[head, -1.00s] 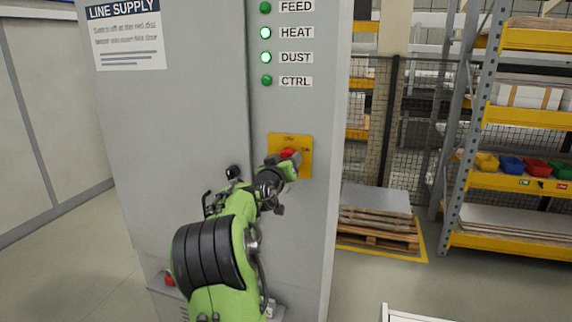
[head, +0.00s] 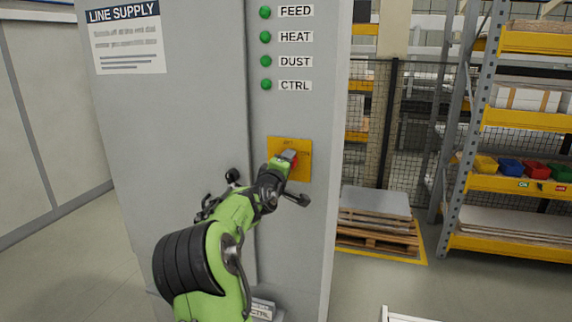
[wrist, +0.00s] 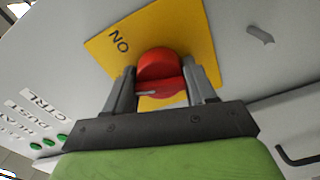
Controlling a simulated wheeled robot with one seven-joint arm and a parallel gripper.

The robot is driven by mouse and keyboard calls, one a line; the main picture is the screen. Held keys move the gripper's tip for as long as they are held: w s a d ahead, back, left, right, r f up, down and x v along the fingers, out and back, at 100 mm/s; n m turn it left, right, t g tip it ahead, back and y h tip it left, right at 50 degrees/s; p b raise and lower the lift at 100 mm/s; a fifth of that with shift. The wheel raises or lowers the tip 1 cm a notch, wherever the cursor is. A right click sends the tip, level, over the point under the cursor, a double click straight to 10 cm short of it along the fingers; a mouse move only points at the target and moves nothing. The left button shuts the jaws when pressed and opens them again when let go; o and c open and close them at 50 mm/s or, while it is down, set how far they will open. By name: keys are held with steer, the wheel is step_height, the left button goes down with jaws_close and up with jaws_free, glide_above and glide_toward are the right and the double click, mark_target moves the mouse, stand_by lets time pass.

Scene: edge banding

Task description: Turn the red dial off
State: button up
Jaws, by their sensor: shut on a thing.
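The red dial (wrist: 160,68) sits on a yellow plate (head: 304,172) on the grey cabinet's front. My gripper (wrist: 162,92) is shut on the dial, with one finger on each side of its raised grip. A pale mark shows on the grip's left part in the wrist view. The word ON is readable on the plate at upper left in the wrist view. In the head view my gripper (head: 286,158) covers most of the dial. The lamps FEED (head: 265,12), HEAT (head: 265,37), DUST (head: 265,61) and CTRL (head: 265,85) all look dark green, unlit.
The grey cabinet (head: 180,120) carries a LINE SUPPLY sign (head: 125,38) and a black handle (head: 232,175). A pallet with sheets (head: 378,220) and a yellow shelf rack (head: 510,185) with coloured bins stand to the right, behind the cabinet.

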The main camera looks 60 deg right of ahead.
steer(key=shift+f+n+p, duration=0.1)
steer(key=shift+n+p, duration=0.25)
steer(key=shift+n, duration=1.25)
steer(key=o, duration=1)
steer(key=shift+o, duration=0.2)
steer(key=s+a+b, duration=0.2)
steer(key=a, duration=1.3)
steer(key=shift+s+a, duration=0.3)
